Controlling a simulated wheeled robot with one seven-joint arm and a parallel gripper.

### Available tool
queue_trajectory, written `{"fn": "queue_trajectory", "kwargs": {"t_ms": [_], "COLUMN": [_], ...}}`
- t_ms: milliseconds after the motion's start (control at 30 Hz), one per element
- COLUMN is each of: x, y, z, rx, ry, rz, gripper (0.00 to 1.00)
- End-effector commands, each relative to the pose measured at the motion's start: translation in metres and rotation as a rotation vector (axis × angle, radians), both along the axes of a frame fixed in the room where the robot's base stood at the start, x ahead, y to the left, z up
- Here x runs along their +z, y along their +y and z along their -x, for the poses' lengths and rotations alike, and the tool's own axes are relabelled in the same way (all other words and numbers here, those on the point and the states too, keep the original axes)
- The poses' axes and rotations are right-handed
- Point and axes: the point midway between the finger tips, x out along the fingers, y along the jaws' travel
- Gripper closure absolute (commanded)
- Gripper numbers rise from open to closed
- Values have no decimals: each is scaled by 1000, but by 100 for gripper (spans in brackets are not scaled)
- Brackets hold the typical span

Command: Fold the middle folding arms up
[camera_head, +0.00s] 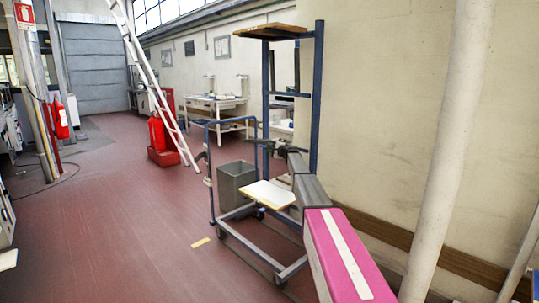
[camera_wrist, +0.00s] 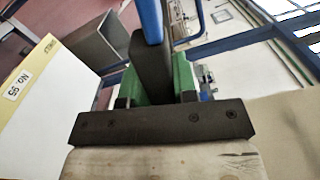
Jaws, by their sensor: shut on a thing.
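The blue-framed rack (camera_head: 318,100) stands against the wall on the right, with a wooden board on top. Dark upright bars (camera_head: 297,68) show just under its top. My gripper (camera_head: 280,150) is at the rack's middle height, small and partly hidden by my arm. In the wrist view, the green fingers of my gripper (camera_wrist: 157,85) are shut around a dark grey bar (camera_wrist: 153,62), apparently a folding arm. The bar's far end runs towards a blue post, and its near part is hidden behind a dark plate with screws.
A cream board (camera_head: 268,194) lies low at the rack's front; its label reads No. 95 in the wrist view. A grey bin (camera_head: 237,181) stands behind it. A pale pipe (camera_head: 440,170) rises at right.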

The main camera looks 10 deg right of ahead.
Motion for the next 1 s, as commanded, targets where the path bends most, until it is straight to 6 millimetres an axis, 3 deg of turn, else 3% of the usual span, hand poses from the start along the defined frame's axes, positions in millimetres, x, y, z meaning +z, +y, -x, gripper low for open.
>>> {"fn": "queue_trajectory", "kwargs": {"t_ms": [167, 500, 700, 1000], "x": [41, 108, 140, 171], "y": [-11, -45, -72, -115], "z": [4, -21, -42, -73], "rx": [-1, -1, -1, -2], "ry": [92, 282, 394, 545], "rz": [-132, -393, -547, -755], "gripper": [100, 100, 100, 100]}}
